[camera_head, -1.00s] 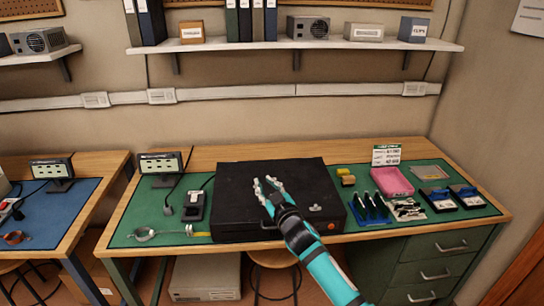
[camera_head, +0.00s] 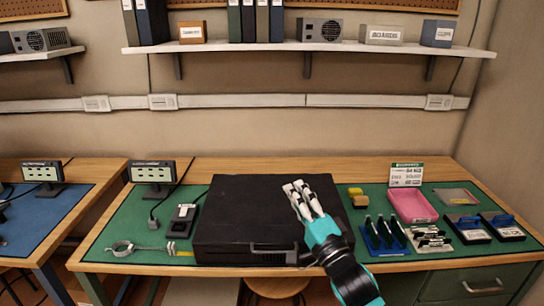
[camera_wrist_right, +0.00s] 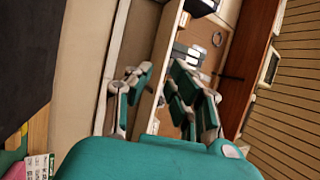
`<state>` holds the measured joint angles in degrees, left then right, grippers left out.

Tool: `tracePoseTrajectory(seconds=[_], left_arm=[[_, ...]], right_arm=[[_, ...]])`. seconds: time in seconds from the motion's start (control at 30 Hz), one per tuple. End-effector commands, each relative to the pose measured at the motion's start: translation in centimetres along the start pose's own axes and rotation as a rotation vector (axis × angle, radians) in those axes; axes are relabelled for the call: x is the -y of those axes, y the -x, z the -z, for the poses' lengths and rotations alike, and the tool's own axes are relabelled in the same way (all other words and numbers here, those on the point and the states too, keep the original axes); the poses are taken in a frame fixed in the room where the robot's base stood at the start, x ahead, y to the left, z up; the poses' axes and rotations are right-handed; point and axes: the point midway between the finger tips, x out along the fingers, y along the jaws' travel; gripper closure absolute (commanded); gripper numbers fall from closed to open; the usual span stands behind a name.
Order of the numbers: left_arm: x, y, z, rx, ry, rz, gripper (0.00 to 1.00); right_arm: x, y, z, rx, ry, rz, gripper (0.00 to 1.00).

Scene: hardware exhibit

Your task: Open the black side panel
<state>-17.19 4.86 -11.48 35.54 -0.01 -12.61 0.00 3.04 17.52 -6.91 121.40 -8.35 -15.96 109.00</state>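The black case (camera_head: 255,205) lies flat on the green mat of the workbench, and its broad dark top panel faces up. A handle (camera_head: 272,248) shows on its front edge. My right gripper (camera_head: 300,190) is over the right part of the case's top, its fingers pointing away toward the wall. I cannot tell whether it touches the panel. In the right wrist view my gripper (camera_wrist_right: 160,92) is open with nothing between its fingers. The black top (camera_wrist_right: 30,60) fills the left side there. My right forearm hides the case's front right corner. My left gripper is not in view.
At left are a display (camera_head: 152,172), a meter (camera_head: 183,218) and a metal clamp (camera_head: 125,248). A wall shelf (camera_head: 300,47) hangs above.

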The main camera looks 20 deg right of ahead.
Motion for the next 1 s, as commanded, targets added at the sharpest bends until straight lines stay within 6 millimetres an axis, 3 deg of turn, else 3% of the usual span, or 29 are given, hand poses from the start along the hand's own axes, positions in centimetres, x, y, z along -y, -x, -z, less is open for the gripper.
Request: tracePoseTrajectory(seconds=[0.3, 0.5, 0.7, 1.0], left_arm=[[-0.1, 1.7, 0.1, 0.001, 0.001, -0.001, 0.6], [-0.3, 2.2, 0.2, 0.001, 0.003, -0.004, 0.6], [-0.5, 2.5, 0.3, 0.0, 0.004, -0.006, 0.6], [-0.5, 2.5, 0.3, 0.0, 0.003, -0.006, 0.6]], right_arm=[[0.4, -7.3, 0.1, -0.001, 0.003, 0.002, 0.81], [0.2, -10.7, 0.1, -0.001, 0.003, 0.001, 0.81], [0.1, -12.4, 0.0, -0.001, 0.002, 0.001, 0.81], [0.0, -12.6, 0.0, -0.001, 0.002, 0.0, 0.81]])
